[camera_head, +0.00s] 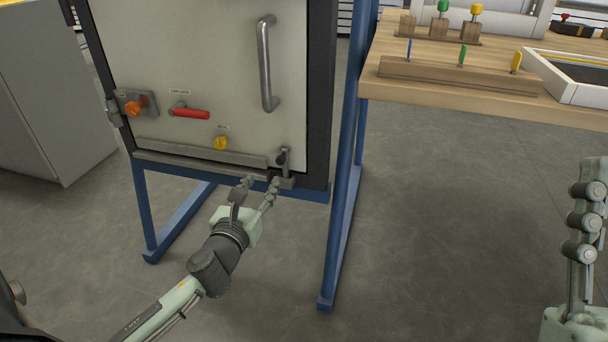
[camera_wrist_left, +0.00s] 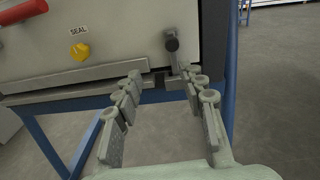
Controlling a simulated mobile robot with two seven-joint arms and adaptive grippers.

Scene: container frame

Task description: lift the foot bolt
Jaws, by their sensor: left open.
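The foot bolt (camera_head: 283,158) is a small dark upright bolt with a knob, at the lower right corner of the pale door panel (camera_head: 215,60). It also shows in the left wrist view (camera_wrist_left: 172,44), just beyond the fingertips and nearer the right finger. My left gripper (camera_head: 262,182) is open just below and in front of the bolt, its fingers apart with nothing between them. In the left wrist view the left gripper (camera_wrist_left: 162,76) points at the door's bottom edge. I cannot tell whether a finger touches the bolt. My right gripper (camera_head: 585,220) shows only partly at the right edge.
The door carries a vertical handle (camera_head: 266,65), a red lever (camera_head: 190,112), a yellow seal knob (camera_head: 220,142) and an orange knob (camera_head: 133,108). A blue frame leg (camera_head: 343,210) stands right of the left gripper. A wooden table (camera_head: 440,93) is at the upper right. Floor between is clear.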

